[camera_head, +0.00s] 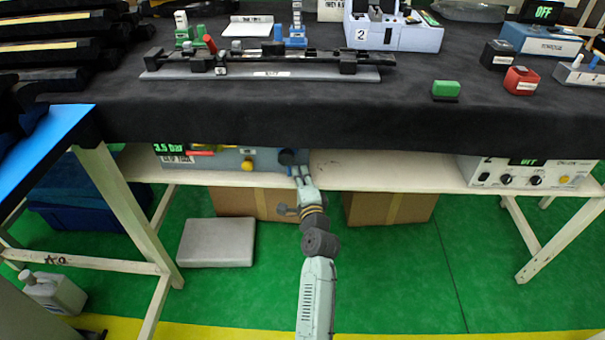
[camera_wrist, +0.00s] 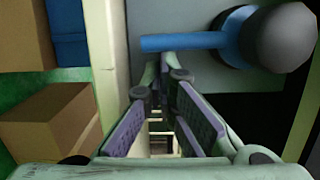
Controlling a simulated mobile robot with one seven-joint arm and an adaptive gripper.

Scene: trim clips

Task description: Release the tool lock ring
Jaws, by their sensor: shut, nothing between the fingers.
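A grey tool unit (camera_head: 232,160) with a green pressure readout stands on the shelf under the bench. At its right end is a dark round knob (camera_head: 290,157). In the wrist view, the dark knob (camera_wrist: 284,37) has a blue collar (camera_wrist: 232,38), which I take to be the lock ring, with a blue bar (camera_wrist: 175,42) reaching left. My gripper (camera_head: 298,169) is just in front of the knob. In the wrist view its fingertips (camera_wrist: 167,62) are together and empty, right by the blue bar. I cannot tell whether they touch it.
The pale shelf (camera_head: 400,172) edge runs close to my gripper. Cardboard boxes (camera_head: 390,208) stand beneath, and the dark bench top (camera_head: 380,110) hangs over the unit. A white control box (camera_head: 520,172) is at the shelf's right end; the shelf between is clear.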

